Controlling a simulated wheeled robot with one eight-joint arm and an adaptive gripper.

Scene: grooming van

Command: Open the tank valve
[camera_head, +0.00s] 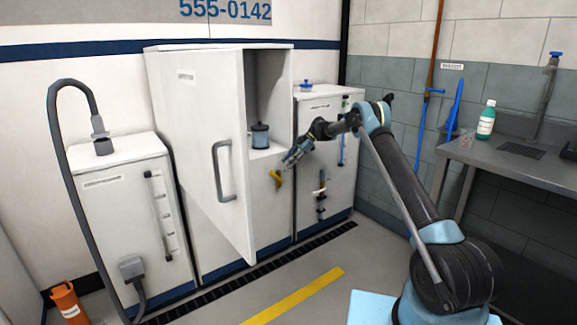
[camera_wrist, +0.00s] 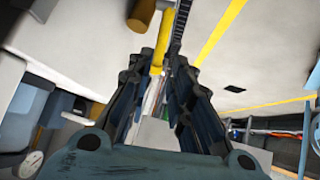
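A yellow valve handle (camera_head: 276,178) sits on the front of the middle white cabinet, below its open compartment. I take it to be the tank valve's handle. My gripper (camera_head: 288,160) is just above and to the right of it in the head view. In the wrist view, my gripper (camera_wrist: 160,72) has its two dark fingers apart. The yellow handle (camera_wrist: 161,42) shows between and beyond the fingertips, with a brown cylindrical part (camera_wrist: 141,15) beside it. I cannot tell whether a finger touches the handle.
The tall cabinet door (camera_head: 200,150) stands open to the left of my gripper. A dark jar (camera_head: 260,135) stands in the compartment. The right cabinet (camera_head: 335,150) carries another valve fitting (camera_head: 321,190). A steel table (camera_head: 510,160) stands at right.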

